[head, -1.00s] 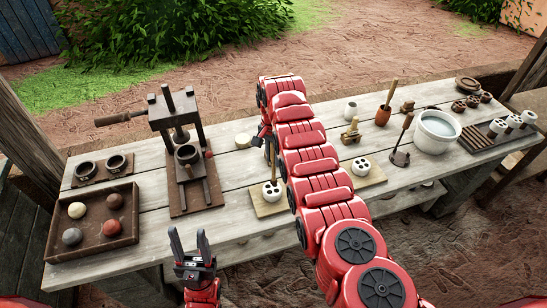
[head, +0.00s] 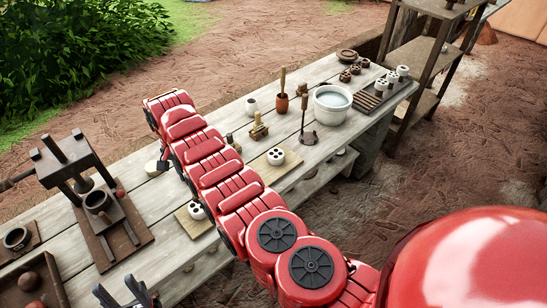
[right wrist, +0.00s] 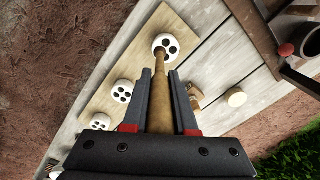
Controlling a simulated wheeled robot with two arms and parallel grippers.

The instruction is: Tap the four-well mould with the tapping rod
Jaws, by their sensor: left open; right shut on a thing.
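My right gripper (right wrist: 163,76) is shut on the wooden tapping rod (right wrist: 159,112) in the right wrist view. The rod's far end overlaps the near edge of a white round mould (right wrist: 167,42) with dark wells on a wooden board (right wrist: 140,72); I cannot tell if they touch. My left gripper (head: 127,298) is open and empty at the bottom edge.
A dark press (head: 97,200) stands left of the mould. Behind the arm are a pale disc (head: 157,167) and a small white cup (head: 251,105).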

